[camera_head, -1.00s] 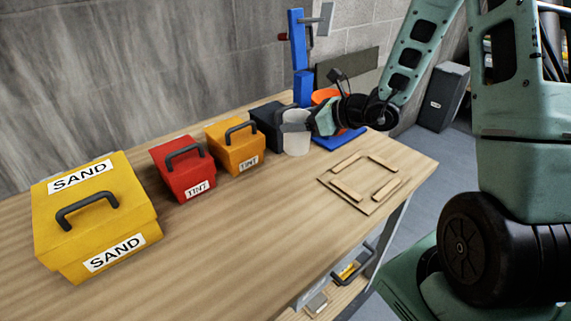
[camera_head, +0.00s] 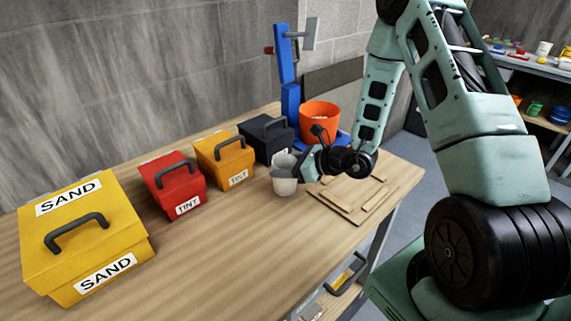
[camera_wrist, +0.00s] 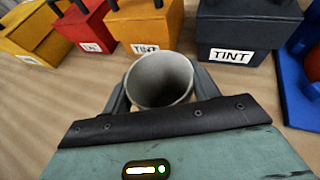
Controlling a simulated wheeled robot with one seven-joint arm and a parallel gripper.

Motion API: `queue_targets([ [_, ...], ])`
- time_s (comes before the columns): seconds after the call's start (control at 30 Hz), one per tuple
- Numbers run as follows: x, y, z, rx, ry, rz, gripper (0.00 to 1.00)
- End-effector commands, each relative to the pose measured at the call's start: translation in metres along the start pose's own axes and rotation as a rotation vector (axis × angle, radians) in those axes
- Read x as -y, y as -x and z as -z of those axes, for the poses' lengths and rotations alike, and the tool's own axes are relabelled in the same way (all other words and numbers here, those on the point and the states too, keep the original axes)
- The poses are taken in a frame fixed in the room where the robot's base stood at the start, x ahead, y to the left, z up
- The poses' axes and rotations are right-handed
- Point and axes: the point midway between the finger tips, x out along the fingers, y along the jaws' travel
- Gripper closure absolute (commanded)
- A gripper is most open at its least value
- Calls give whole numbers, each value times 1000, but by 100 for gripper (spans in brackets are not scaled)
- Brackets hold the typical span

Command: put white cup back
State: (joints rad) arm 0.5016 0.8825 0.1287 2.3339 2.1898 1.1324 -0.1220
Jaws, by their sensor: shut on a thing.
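The white cup (camera_head: 284,185) is in my gripper (camera_head: 289,168), over the workbench in front of the dark tint box. In the wrist view the cup (camera_wrist: 160,77) is upright or nearly so, its round mouth open toward the camera, and the inside I can see looks empty. The two fingers of my gripper (camera_wrist: 157,95) are on either side of it, shut on it. I cannot tell whether the cup's base touches the bench.
Along the wall side of the workbench (camera_head: 215,265) stand a yellow sand box (camera_head: 85,240), a red tint box (camera_head: 175,186), an orange-yellow tint box (camera_head: 226,160) and a dark tint box (camera_head: 268,138). An orange bucket (camera_head: 320,118) is by the blue stand (camera_head: 289,80). A wooden frame panel (camera_head: 330,203) lies right of the cup.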

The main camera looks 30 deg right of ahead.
Motion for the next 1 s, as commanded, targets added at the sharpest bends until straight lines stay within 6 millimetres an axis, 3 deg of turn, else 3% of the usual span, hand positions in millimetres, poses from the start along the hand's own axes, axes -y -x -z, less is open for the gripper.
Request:
queue_targets([
  [0.33,0,-2,4,0,1,0,69],
  [0.37,0,-1,3,0,1,0,32],
  [0.4,0,-1,2,0,0,0,21],
  [0.43,0,-1,2,0,0,0,19],
  [0.8,0,1,-3,0,1,0,19],
  [1.0,1,34,2,0,1,6,19],
])
